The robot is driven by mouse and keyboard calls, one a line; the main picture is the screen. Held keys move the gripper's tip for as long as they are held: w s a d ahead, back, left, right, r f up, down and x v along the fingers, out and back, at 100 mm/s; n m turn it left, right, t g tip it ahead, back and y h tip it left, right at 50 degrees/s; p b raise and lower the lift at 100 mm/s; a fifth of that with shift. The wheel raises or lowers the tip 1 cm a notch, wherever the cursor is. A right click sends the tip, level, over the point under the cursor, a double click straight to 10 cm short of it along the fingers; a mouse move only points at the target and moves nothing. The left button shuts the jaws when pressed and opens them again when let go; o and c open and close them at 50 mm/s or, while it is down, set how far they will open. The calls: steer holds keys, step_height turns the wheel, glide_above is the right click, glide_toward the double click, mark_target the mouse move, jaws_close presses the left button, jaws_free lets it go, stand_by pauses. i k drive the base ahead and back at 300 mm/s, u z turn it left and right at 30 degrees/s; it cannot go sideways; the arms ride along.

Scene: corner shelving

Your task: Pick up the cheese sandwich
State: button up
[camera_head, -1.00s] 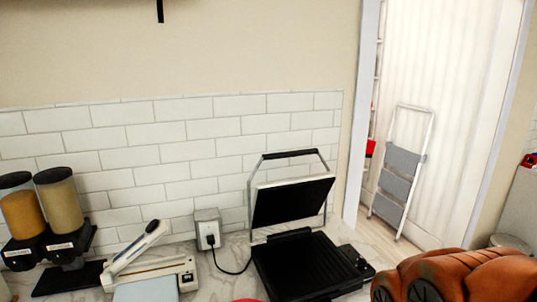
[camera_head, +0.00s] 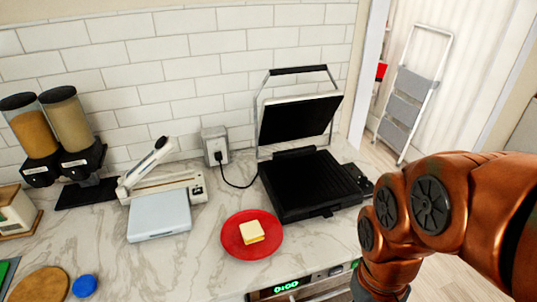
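The cheese sandwich (camera_head: 252,232) is a small pale block with a yellow layer. It lies on a round red plate (camera_head: 233,244) on the marble counter, in front of the open press grill. My copper-coloured arm is at the right of the head view, over the counter's right end. My gripper is out of view, below the bottom edge of the picture, so its fingers are hidden.
A black press grill (camera_head: 310,186) stands open behind the plate. A light sealing device (camera_head: 160,212) is to its left, with two dispensers (camera_head: 70,130) behind. A wooden board (camera_head: 40,285) and blue lid (camera_head: 84,286) lie front left. Bare counter (camera_head: 190,262) lies left of the plate.

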mark_target(252, 232)
steer(key=z, duration=2.45)
steer(key=k, duration=1.65)
steer(key=u, duration=2.45)
